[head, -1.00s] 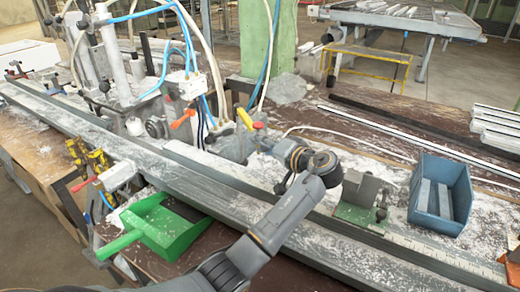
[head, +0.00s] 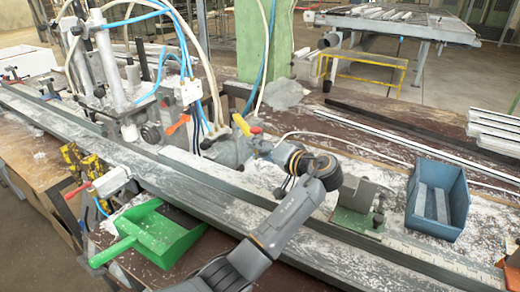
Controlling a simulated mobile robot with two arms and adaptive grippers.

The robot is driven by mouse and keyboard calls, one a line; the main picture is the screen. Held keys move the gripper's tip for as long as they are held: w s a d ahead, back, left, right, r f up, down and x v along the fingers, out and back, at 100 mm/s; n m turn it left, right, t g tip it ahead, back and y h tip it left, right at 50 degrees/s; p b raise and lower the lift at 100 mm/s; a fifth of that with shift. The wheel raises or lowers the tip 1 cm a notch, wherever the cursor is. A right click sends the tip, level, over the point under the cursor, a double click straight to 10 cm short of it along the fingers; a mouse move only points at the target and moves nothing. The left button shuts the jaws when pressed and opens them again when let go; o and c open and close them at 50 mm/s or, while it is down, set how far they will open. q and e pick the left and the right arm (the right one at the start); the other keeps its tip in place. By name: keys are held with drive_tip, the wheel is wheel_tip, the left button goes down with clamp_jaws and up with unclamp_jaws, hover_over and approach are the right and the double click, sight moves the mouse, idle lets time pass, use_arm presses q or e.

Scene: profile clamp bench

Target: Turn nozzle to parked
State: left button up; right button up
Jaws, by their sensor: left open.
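A small yellow lever-like part (head: 241,125) stands on the clamp bench, with a red cap (head: 256,130) close to its right. This may be the nozzle, but it is too small to tell which way it is set. My left gripper (head: 258,150) is just to the right of and below these parts in the picture, at the end of a wrist with a yellow ring. It is open and nothing shows between its fingers. I cannot tell whether it touches the yellow part. My right gripper is not in view.
A long grey profile rail (head: 215,190) crosses the bench. A green dustpan (head: 165,238) lies in front, a blue bin (head: 463,205) with grey bars at right. A green-based block (head: 358,218) stands near my wrist. Hoses and clamp hardware (head: 115,75) crowd the left.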

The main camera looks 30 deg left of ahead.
use_arm(q)
drive_tip(key=v, duration=1.1)
drive_tip(key=shift+d, duration=0.4)
drive_tip(key=shift+s, duration=0.1)
